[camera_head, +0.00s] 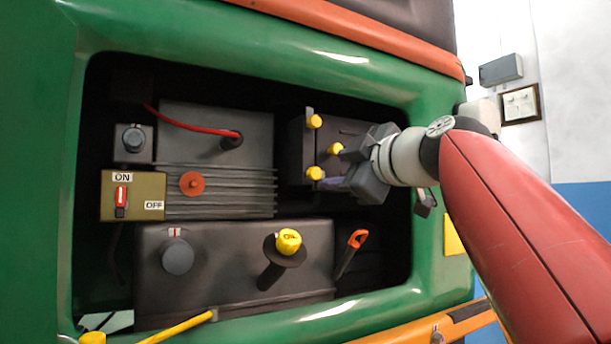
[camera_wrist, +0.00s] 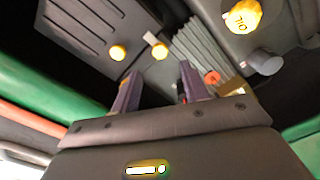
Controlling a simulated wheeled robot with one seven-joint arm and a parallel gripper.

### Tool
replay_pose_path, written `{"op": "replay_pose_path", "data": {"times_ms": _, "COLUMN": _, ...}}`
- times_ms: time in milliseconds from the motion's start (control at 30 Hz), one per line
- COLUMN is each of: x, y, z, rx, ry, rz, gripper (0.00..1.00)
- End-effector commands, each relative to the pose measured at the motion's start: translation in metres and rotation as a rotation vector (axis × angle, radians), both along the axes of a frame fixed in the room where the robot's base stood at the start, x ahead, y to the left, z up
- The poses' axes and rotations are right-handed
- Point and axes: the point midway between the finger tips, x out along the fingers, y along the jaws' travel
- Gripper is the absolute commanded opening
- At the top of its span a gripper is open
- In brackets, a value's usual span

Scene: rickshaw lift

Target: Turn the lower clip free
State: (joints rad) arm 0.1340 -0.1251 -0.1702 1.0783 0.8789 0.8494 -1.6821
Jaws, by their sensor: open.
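A dark box (camera_head: 345,133) at the right of the green-framed bay has several yellow-ended parts: an upper one (camera_head: 314,121), a middle knob (camera_head: 335,149) and the lower clip's yellow end (camera_head: 314,173). My gripper (camera_head: 334,168) is open in front of the box's right part, its tips close to the middle knob and lower clip. In the wrist view my gripper (camera_wrist: 158,75) shows two spread fingers with nothing between them. Two yellow ends (camera_wrist: 117,52) lie beyond the tips there; which is the lower clip I cannot say surely. Contact is unclear.
A ribbed block (camera_head: 220,190) with a red cable (camera_head: 180,122) is left of the box. Below stand a yellow oil cap (camera_head: 289,241), a grey knob (camera_head: 177,256) and an orange-handled lever (camera_head: 357,238). The green bay frame (camera_head: 425,130) surrounds them, close under my wrist.

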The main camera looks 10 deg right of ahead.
Motion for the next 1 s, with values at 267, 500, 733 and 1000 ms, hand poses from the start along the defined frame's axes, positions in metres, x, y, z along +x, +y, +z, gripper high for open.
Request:
{"op": "replay_pose_path", "data": {"times_ms": 267, "x": 0.043, "y": 0.014, "z": 0.001, "rx": 0.002, "ry": 0.005, "rz": 0.001, "gripper": 0.45}}
{"op": "replay_pose_path", "data": {"times_ms": 500, "x": 0.063, "y": 0.021, "z": 0.0, "rx": 0.003, "ry": 0.004, "rz": 0.002, "gripper": 0.45}}
{"op": "replay_pose_path", "data": {"times_ms": 733, "x": 0.065, "y": 0.022, "z": -0.001, "rx": 0.003, "ry": 0.003, "rz": 0.0, "gripper": 0.45}}
{"op": "replay_pose_path", "data": {"times_ms": 1000, "x": 0.065, "y": 0.022, "z": -0.001, "rx": 0.003, "ry": 0.003, "rz": 0.0, "gripper": 0.16}}
